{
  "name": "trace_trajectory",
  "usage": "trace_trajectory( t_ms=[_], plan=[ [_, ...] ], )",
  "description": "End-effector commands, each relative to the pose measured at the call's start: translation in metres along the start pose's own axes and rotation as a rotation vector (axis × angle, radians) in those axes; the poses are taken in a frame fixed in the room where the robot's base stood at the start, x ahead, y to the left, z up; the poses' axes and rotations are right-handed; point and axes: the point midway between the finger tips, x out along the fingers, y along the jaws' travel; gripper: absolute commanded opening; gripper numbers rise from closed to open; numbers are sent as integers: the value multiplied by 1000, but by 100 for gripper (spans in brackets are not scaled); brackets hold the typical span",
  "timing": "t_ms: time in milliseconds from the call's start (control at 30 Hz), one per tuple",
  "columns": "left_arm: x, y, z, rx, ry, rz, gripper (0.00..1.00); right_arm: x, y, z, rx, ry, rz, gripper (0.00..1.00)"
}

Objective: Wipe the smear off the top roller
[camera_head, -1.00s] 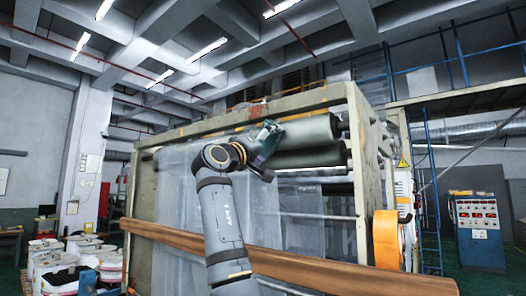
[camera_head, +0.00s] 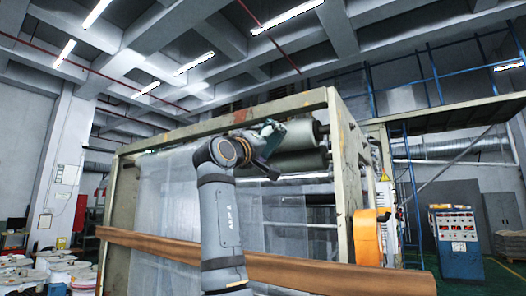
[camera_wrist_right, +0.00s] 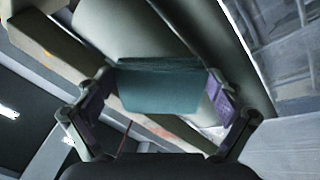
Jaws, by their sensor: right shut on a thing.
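The top roller (camera_head: 300,133) is a light grey cylinder high in the machine frame; its pale surface fills the upper middle of the right wrist view (camera_wrist_right: 130,25). My right gripper (camera_head: 266,138) is at the roller, left of its visible right end. In the wrist view its two fingers (camera_wrist_right: 160,100) are shut on a teal cloth (camera_wrist_right: 158,90). The cloth lies against or just in front of the roller; I cannot tell whether it touches. I cannot make out the smear clearly; cloth and gripper hide part of the roller. My left gripper is not in view.
A second roller (camera_head: 300,160) sits just below. The machine's beige frame (camera_head: 343,180) and top beam (camera_head: 215,122) surround the rollers. A long brown bar (camera_head: 300,272) crosses in front of the hanging clear film (camera_head: 165,190). An orange roll (camera_head: 366,237) and blue control cabinet (camera_head: 458,255) stand right.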

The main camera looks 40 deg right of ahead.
Motion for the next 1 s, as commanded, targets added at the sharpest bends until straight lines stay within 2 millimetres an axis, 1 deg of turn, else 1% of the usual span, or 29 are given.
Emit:
trace_trajectory(
  t_ms=[267,500,567,833,933,1000],
  plan=[
    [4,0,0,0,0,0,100,0,4,4,2,-1,1,63],
    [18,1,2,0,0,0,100,-1,18,21,3,0,2,63],
    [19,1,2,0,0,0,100,-1,22,24,2,0,2,63],
    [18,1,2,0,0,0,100,-1,24,23,1,0,1,63],
    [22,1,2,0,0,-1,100,-8,22,23,1,2,0,63],
    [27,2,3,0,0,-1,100,-16,22,24,1,3,0,63]
  ],
)
